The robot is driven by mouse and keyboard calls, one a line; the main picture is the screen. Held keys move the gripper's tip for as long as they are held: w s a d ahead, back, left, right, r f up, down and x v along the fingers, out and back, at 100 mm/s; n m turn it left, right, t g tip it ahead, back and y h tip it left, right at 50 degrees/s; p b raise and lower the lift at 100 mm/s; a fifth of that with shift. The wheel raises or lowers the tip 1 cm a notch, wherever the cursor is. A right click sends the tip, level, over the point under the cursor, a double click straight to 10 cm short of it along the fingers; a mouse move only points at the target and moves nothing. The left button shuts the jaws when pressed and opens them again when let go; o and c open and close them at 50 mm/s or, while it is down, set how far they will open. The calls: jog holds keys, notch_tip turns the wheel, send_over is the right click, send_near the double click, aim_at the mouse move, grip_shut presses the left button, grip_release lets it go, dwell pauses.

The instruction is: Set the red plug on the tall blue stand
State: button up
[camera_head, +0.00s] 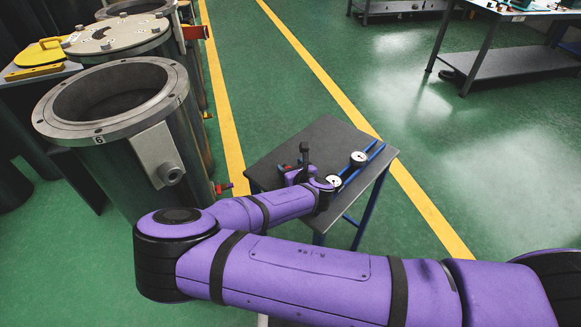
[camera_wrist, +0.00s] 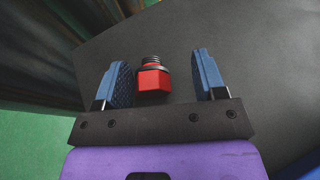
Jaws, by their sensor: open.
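The red plug (camera_wrist: 152,80) shows in the wrist view, a red hex head with a dark threaded end. It lies on the dark tabletop between the two blue fingers of my gripper (camera_wrist: 161,60), nearer the left finger. The fingers are apart, with a visible gap at the right finger; whether the left finger touches the plug I cannot tell. In the head view my gripper (camera_head: 296,170) is low over the left part of the small table and partly hidden by my arm. I cannot make out a tall blue stand for certain.
The small dark table (camera_head: 330,137) has blue legs. Two white-faced gauges (camera_head: 358,157) sit by blue strips (camera_head: 350,174) at its right side. A large flanged cylinder (camera_head: 115,95) stands close at the left. The table's far part is clear. A workbench (camera_head: 515,85) is at the far right.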

jog(key=v, duration=1)
dwell(0.4)
